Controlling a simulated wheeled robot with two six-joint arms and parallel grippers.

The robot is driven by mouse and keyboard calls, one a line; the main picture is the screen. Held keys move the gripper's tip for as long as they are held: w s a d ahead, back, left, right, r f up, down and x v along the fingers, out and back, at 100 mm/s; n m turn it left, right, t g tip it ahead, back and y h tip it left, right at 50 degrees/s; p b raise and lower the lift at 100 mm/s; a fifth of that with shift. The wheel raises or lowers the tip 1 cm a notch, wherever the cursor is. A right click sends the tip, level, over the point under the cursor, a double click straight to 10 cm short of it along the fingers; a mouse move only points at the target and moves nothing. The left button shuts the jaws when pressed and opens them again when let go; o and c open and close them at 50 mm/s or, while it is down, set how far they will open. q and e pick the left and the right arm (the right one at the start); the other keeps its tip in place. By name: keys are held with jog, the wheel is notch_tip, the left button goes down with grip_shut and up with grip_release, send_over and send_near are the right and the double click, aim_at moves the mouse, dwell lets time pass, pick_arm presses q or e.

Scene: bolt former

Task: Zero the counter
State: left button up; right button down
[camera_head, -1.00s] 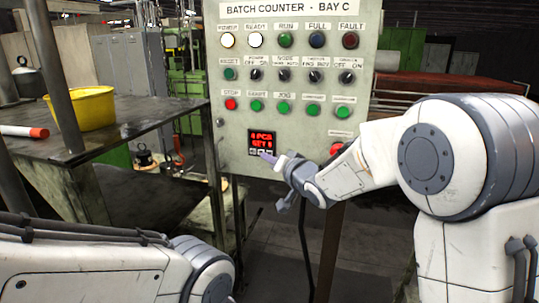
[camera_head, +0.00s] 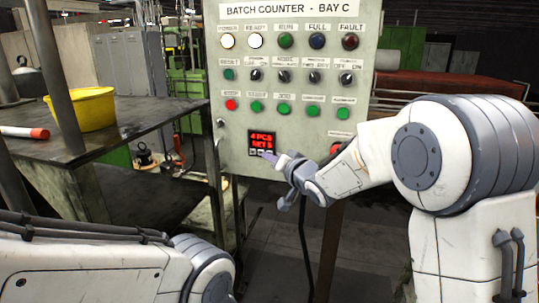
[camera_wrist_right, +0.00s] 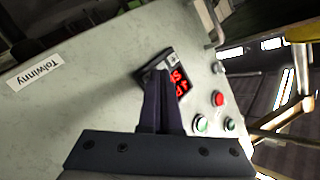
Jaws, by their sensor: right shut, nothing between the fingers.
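The batch counter panel (camera_head: 350,120) is a pale upright box with lamps, knobs and buttons. Its small black counter display (camera_head: 262,140) has red digits that seem to read "4 PCS" over "SET 5", with a row of small keys below. My right gripper (camera_head: 268,157) is shut and empty, its tips at those keys on the display's lower edge. In the right wrist view the closed fingers (camera_wrist_right: 160,85) overlap the display (camera_wrist_right: 180,82) and hide part of it; contact is hard to judge. My left gripper is out of view; only its arm shows.
A green RESET button (camera_head: 229,75) and a red STOP button (camera_head: 231,105) are on the panel's left side. A dark table (camera_head: 150,112) with a yellow bowl (camera_head: 82,108) stands to the left. A red button (camera_head: 341,141) sits near my right wrist.

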jog(key=shift+w, duration=0.1)
dwell(0.5)
jog(key=shift+s+a, duration=0.15)
jog(key=shift+s, duration=0.4)
jog(key=s+a+b, duration=0.1)
jog(key=s+b, duration=0.2)
jog(key=s, duration=0.2)
jog(key=shift+s+a, duration=0.4)
